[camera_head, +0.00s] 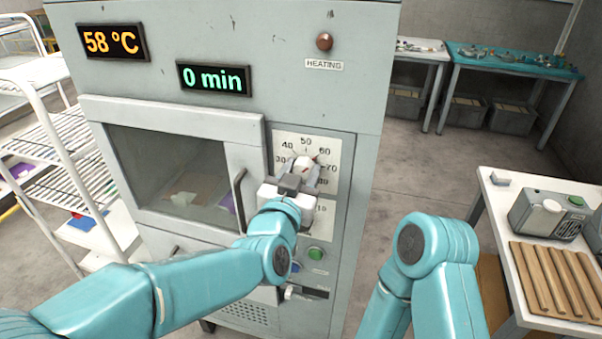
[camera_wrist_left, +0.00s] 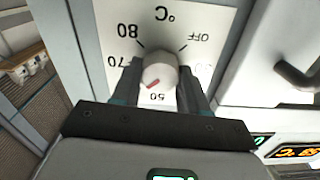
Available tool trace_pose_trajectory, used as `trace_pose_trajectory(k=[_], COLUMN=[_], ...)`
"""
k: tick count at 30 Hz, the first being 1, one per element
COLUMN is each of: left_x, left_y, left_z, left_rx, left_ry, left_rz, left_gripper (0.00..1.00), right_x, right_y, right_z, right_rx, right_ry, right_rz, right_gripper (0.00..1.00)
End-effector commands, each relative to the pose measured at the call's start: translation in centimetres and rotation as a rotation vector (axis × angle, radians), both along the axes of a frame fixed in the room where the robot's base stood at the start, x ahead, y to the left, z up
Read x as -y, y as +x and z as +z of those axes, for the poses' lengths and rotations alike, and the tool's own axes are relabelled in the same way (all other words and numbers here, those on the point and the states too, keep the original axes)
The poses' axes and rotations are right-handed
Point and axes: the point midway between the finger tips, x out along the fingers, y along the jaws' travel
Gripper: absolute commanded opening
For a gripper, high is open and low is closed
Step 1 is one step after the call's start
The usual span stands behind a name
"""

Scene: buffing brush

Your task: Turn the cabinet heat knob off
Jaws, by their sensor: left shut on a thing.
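The heat knob (camera_head: 304,163) is a pale round knob on a white dial plate marked from 30 to beyond 70 on the grey cabinet (camera_head: 240,35). My left gripper (camera_head: 305,172) is shut on it, a finger on each side. In the left wrist view the knob (camera_wrist_left: 160,70) sits between the fingertips (camera_wrist_left: 160,82), and the dial shows upside down with an OFF mark. The knob's red pointer faces about the 60 side of the dial. A temperature display (camera_head: 111,42) reads 58 °C. My right gripper is out of view.
A timer display (camera_head: 214,78) reads 0 min. The HEATING lamp (camera_head: 324,41) looks dull red. A door handle (camera_head: 239,190) stands left of the dial, and a green button (camera_head: 315,253) is below. A white table (camera_head: 545,180) with wooden strips stands at right.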

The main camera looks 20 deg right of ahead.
Motion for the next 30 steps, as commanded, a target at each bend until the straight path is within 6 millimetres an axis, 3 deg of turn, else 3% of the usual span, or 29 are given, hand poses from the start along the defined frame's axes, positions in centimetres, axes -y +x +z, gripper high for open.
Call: trace_pose_trajectory(k=[11,30], left_x=[0.0,0.0], left_y=[0.0,0.0], left_z=[-0.7,-0.5], left_rx=[-0.110,-0.452], left_ry=[-0.167,-0.666], left_rz=[-0.001,-0.002], left_gripper=[0.13,0.13], right_x=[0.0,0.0], right_y=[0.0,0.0], right_z=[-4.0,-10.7], right_rx=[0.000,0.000], right_ry=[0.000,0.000], right_rz=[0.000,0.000], right_gripper=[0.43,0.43])
